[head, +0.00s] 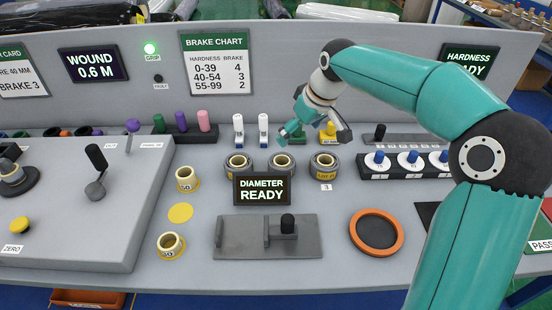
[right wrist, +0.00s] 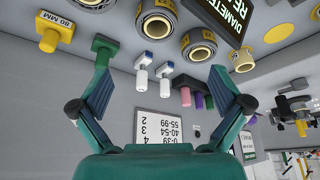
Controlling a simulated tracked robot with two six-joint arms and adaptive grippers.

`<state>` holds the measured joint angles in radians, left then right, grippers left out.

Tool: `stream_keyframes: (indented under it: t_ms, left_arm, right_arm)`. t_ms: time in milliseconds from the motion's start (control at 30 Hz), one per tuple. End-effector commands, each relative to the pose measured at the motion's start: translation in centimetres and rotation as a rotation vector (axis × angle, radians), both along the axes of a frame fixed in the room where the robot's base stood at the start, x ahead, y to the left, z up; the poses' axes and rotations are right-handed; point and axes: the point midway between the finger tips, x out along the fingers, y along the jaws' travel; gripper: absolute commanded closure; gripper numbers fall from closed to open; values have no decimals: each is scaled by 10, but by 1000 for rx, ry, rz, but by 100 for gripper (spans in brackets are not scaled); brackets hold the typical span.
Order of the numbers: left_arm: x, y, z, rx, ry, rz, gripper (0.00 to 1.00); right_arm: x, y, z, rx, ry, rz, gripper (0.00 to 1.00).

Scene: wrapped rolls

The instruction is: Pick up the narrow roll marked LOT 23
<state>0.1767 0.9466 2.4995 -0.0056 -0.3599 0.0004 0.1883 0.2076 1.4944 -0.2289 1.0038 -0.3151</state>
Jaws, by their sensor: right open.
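Three grey wrapped rolls with yellow labels stand in a row behind the DIAMETER display: a left roll (head: 238,163), a middle roll (head: 281,163) and a right roll (head: 324,165). Their lot numbers are too small to read surely, so I cannot tell which is LOT 23. My right gripper (head: 316,130) is open and empty above and behind the right roll, apart from it. In the right wrist view its spread fingers (right wrist: 160,98) have nothing between them. Grey rolls (right wrist: 157,20) show beyond them at the top of that view. My left gripper is not in view.
The DIAMETER display (head: 262,190) stands close in front of the rolls. White-topped pegs (head: 263,131) and a yellow 80 MM block (right wrist: 55,30) stand behind them. An orange-rimmed dish (head: 376,232) lies at front right. Yellow-ended rolls (head: 187,180) stand at left.

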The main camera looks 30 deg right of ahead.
Motion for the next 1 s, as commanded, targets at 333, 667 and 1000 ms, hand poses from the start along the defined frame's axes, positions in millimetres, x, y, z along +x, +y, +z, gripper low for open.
stream_keyframes:
  t_ms: [333,667,1000]
  left_arm:
    - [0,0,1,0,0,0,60]
    - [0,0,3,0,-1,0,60]
    - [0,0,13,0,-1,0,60]
  right_arm:
    - [25,2,-66,1,8,-2,0]
    - [41,4,-102,0,3,-2,0]
    - [56,2,-136,2,6,-1,0]
